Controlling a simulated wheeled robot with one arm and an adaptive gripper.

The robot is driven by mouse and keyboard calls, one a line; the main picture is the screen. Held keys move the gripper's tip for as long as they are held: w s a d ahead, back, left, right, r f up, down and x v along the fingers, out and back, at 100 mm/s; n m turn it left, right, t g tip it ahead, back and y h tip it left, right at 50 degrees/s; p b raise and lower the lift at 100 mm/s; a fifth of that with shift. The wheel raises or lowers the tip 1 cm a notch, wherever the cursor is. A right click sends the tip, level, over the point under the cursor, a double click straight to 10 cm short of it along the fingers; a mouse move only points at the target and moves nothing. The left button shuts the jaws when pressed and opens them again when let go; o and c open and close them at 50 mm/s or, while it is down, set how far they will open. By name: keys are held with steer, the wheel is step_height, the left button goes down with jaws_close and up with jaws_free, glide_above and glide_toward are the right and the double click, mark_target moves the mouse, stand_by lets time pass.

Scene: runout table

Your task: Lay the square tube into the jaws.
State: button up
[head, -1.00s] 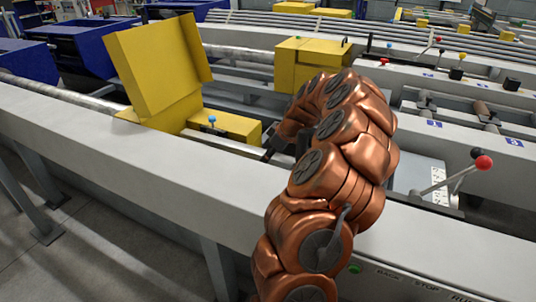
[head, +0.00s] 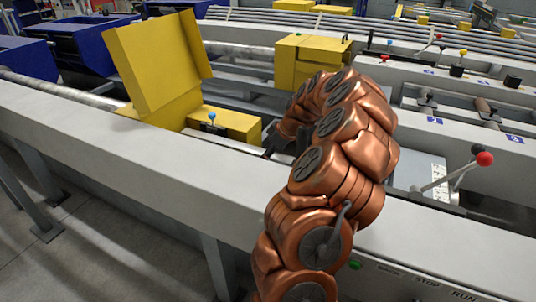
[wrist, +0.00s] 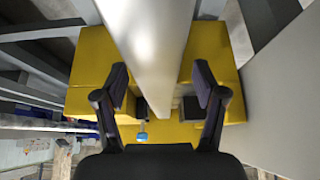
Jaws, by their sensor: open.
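A smooth light grey bar (wrist: 150,45), which looks like the square tube, runs down the middle of the wrist view and narrows with distance. Its far end lies between two dark blocks (wrist: 190,108), which may be the jaws, in front of yellow housing (wrist: 90,60). My gripper (wrist: 160,85) is open, with one finger on each side of the bar in the picture. I cannot tell whether the fingers touch it. In the head view my gripper is mostly hidden behind my copper arm, beside the low yellow block (head: 228,123).
A raised yellow cover (head: 155,65) stands left of my arm, with a long pipe (head: 60,93) leading to it. A second yellow housing (head: 300,55) is behind. A red-knobbed lever (head: 484,158) rises at the right. The pale front beam (head: 100,135) is clear at left.

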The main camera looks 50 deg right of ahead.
steer(key=v, duration=1.2)
steer(key=shift+r, duration=0.1)
stand_by(0.5)
